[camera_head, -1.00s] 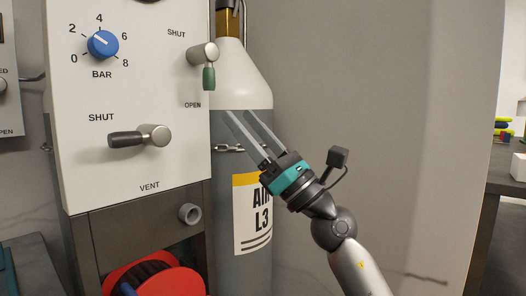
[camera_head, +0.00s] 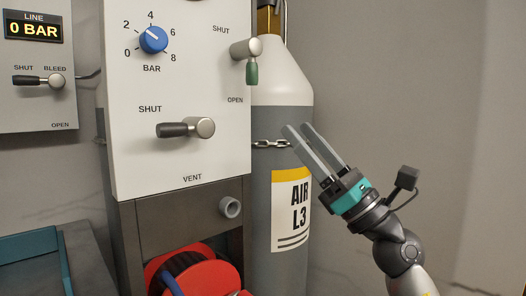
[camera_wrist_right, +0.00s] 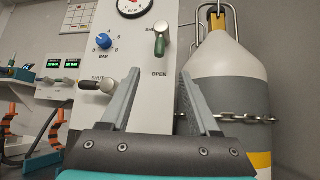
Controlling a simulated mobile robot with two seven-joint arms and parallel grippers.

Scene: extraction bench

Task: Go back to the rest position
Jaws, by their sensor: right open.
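My right gripper (camera_head: 306,138) is open and empty, in front of the grey and white gas cylinder (camera_head: 283,140) labelled AIR L3. In the right wrist view its two fingers (camera_wrist_right: 155,100) stand apart with nothing between them, facing the white panel (camera_wrist_right: 140,62). The green-tipped lever (camera_head: 248,55) on the panel points down towards OPEN. The black-handled vent lever (camera_head: 186,128) lies level towards SHUT. The gripper touches neither lever. My left gripper is not in view.
A blue knob (camera_head: 153,40) sits on the panel. A second panel at the left has a display (camera_head: 34,27) reading 0 BAR and a bleed lever (camera_head: 40,80). A chain (camera_head: 270,143) crosses the cylinder. A red hose reel (camera_head: 205,277) is below. The right side shows bare wall.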

